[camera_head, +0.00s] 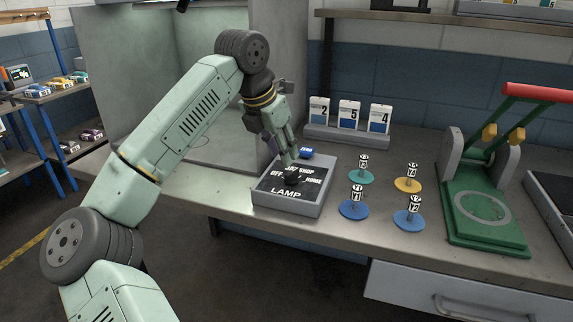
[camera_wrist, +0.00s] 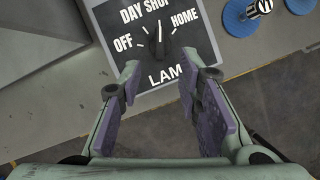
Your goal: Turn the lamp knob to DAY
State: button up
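The lamp box (camera_head: 262,199) stands at the bench's front edge, with a dark face marked OFF, DAY, SHOP, HOME and LAMP. The black lamp knob (camera_head: 292,177) sits in the middle of this face. In the wrist view the knob (camera_wrist: 161,46) has a white mark pointing roughly up, toward the DAY SHOP lettering; I cannot tell exactly which label it meets. My gripper (camera_wrist: 160,68) is open, with purple finger pads, one finger on each side of the knob's lower end.
A blue ZERO button (camera_head: 306,153) is behind the box. Several coloured discs with numbered posts, such as the blue one (camera_head: 354,210), stand to the right. Number cards (camera_head: 348,115) stand behind. A green press with a red handle (camera_head: 485,215) is farther right.

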aim_at(290, 173)
jog(key=p+x, duration=0.1)
jog(key=x, duration=0.6)
jog(key=shift+w+d+f+p, duration=0.1)
jog(key=shift+f+p, duration=0.1)
jog(key=shift+p, duration=0.15)
jog(key=shift+c, duration=0.3)
grip_shut()
